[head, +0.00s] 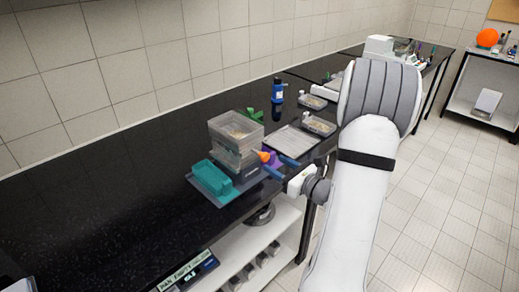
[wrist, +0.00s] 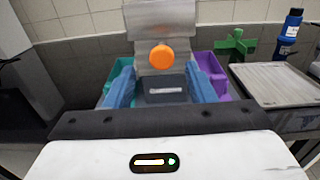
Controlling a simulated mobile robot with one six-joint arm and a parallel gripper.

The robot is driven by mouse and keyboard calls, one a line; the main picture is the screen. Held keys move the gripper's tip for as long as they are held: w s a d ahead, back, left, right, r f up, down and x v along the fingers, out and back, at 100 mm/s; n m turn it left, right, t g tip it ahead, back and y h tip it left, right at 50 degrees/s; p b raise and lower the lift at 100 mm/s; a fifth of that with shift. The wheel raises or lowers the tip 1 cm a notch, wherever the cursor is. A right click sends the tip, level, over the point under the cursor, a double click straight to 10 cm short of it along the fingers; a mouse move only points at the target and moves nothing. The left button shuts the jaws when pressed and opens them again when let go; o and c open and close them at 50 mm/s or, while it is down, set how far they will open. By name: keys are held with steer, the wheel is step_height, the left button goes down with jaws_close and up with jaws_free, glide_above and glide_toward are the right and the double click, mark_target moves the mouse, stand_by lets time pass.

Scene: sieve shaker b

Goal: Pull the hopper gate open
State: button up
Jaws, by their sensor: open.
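The hopper (head: 236,131) is a clear box with tan grains in it, on top of a stacked unit on the black bench. The orange knob (wrist: 161,57) sits on the front of the unit, below the clear box; I take it to be the gate's handle. It also shows in the head view (head: 264,157). My gripper (head: 281,167) is open, with its blue fingers pointing at the unit. In the wrist view the fingers stand left and right of the knob, and the knob appears between and slightly beyond their tips. I see no contact.
A teal bin (head: 211,178) is left of the unit and a purple bin (wrist: 207,72) right of it. Further right are a pale tray (head: 291,141), a green stand (wrist: 236,45) and a blue bottle (head: 277,91). The left bench is clear.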

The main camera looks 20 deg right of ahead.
mark_target(267, 158)
steer(key=shift+w, duration=0.4)
steer(key=p+x, duration=0.1)
steer(key=x, duration=0.6)
steer(key=shift+p, duration=0.35)
steer(key=shift+s, duration=0.1)
steer(key=shift+c, duration=0.3)
jaws_close()
